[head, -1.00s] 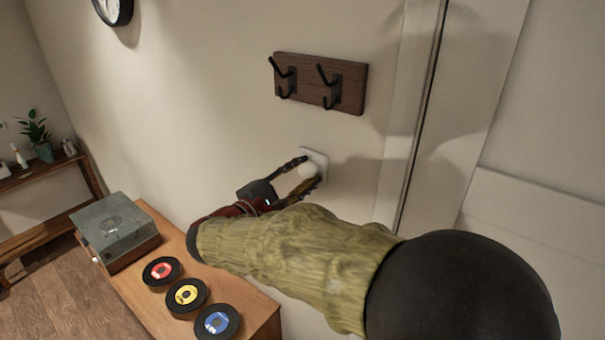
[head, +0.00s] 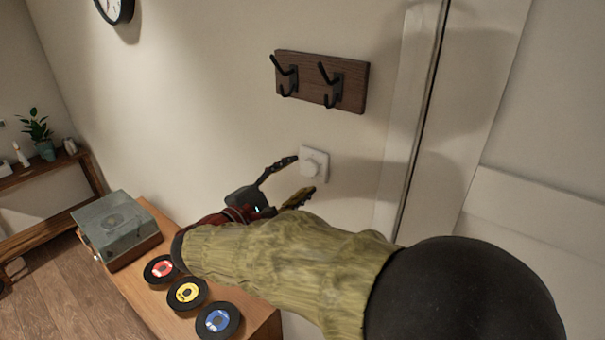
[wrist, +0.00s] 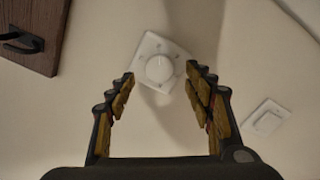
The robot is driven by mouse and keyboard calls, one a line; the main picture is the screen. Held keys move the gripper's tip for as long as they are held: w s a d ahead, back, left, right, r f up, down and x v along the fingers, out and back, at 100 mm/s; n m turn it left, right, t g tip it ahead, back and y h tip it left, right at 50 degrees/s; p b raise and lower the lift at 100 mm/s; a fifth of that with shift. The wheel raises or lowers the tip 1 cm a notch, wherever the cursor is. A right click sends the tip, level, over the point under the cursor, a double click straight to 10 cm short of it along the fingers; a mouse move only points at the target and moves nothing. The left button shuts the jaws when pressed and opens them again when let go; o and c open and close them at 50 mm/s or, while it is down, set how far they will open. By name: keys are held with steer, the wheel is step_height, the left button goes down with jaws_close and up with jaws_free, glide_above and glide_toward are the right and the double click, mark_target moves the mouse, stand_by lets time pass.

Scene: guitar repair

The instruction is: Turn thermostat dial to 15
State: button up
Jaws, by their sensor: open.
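The thermostat is a white square plate (wrist: 143,51) on the wall with a round white dial (wrist: 159,68) in its middle; in the head view the dial (head: 313,164) stands out from the plate. A pointer line and small marks show on it in the wrist view, but the numbers are too small to read. My gripper (head: 305,175) is open and empty, just off the wall to the lower left of the dial. In the wrist view the fingers (wrist: 163,85) are spread wide, with the dial ahead of and between their tips, apart from both.
A wooden hook rack (head: 320,70) hangs above the thermostat. A white switch (wrist: 265,119) is on the wall at right in the wrist view. A door frame (head: 408,120) stands to the right. Below are a cabinet with a record player (head: 115,230) and records (head: 187,293).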

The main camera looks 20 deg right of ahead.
steer(key=v, duration=0.8)
steer(key=shift+s+a, duration=0.25)
steer(key=shift+a, duration=0.05)
steer(key=s+d+f+m+g+y+b, duration=0.2)
steer(key=s+f+m+g+y, duration=0.3)
steer(key=s+f, duration=0.55)
steer(key=s+d+f+g+y+b, duration=0.1)
steer(key=s+f+g+y+b, duration=0.2)
steer(key=s+f+y, duration=0.75)
steer(key=s+d+f+m+t+b, duration=0.2)
steer(key=d+f+m+t+b, duration=0.1)
steer(key=d+m+b, duration=0.3)
steer(key=shift+d+f+m+h+b, duration=0.4)
steer(key=shift+m+h+b, duration=0.1)
steer(key=shift+m, duration=0.6)
